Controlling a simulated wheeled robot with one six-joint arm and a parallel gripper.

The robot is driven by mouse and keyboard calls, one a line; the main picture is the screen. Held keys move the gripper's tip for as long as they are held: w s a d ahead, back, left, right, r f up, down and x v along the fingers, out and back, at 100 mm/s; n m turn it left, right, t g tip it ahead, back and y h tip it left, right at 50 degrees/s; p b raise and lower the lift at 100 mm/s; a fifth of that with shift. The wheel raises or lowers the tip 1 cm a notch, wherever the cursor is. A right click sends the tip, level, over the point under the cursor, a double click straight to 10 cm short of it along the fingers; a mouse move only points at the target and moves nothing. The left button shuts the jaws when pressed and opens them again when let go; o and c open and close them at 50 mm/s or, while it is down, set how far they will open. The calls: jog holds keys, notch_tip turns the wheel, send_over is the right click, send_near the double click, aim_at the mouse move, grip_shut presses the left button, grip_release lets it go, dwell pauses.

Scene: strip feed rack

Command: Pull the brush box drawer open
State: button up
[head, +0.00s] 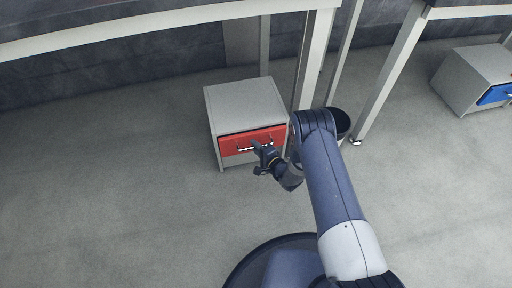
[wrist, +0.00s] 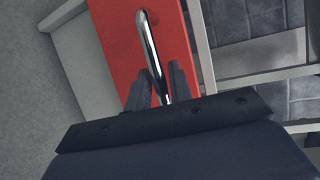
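A grey box cabinet (head: 245,103) stands on the floor under a table, with a red drawer front (head: 232,146) that looks about flush with the cabinet. The red front also fills the upper middle of the wrist view (wrist: 117,45). A silver bar handle (head: 246,148) crosses the front; in the wrist view the handle (wrist: 151,48) runs down between my fingers. My gripper (head: 262,150) is at the handle, with one finger on each side of it. A gap shows between the fingertips and the bar in the wrist view (wrist: 158,84). No label is readable on the drawer.
A second grey cabinet (head: 474,72) with a blue drawer (head: 495,95) stands at the far right. Pale table legs (head: 314,60) rise just right of the red-drawer cabinet. The floor (head: 130,200) in front and left is clear.

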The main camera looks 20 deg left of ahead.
grip_shut()
